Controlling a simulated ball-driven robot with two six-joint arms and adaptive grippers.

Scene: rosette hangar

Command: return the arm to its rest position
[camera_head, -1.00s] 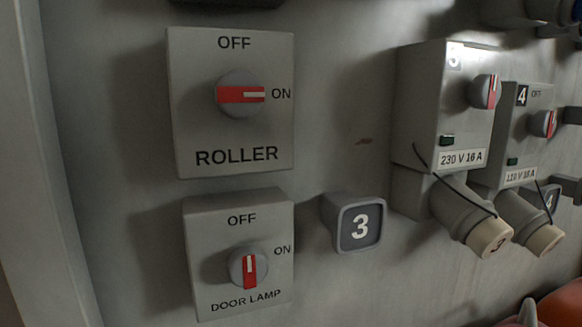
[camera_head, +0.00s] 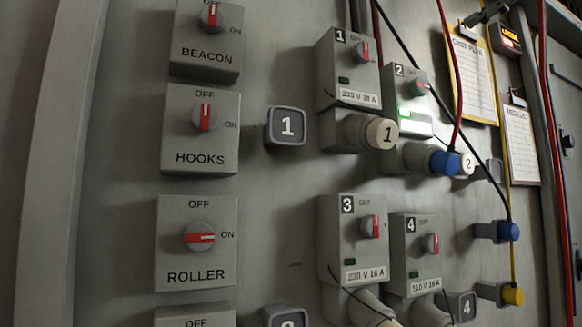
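Neither of my grippers nor any arm link is clearly in view. The head view shows a grey wall panel with switch boxes and sockets. The ROLLER switch (camera_head: 200,237) has its red handle lying level, toward ON. The HOOKS switch (camera_head: 205,117) and the BEACON switch (camera_head: 211,15) have their red handles upright, toward OFF. The box below ROLLER is cut off by the bottom edge, so its handle is hidden.
Socket 1 (camera_head: 348,75) and socket 3 (camera_head: 353,240) have cream plugs or caps. Socket 2 (camera_head: 405,100) has a blue plug (camera_head: 445,162) and a lit green lamp. Cables hang at the right, near clipboards (camera_head: 473,80).

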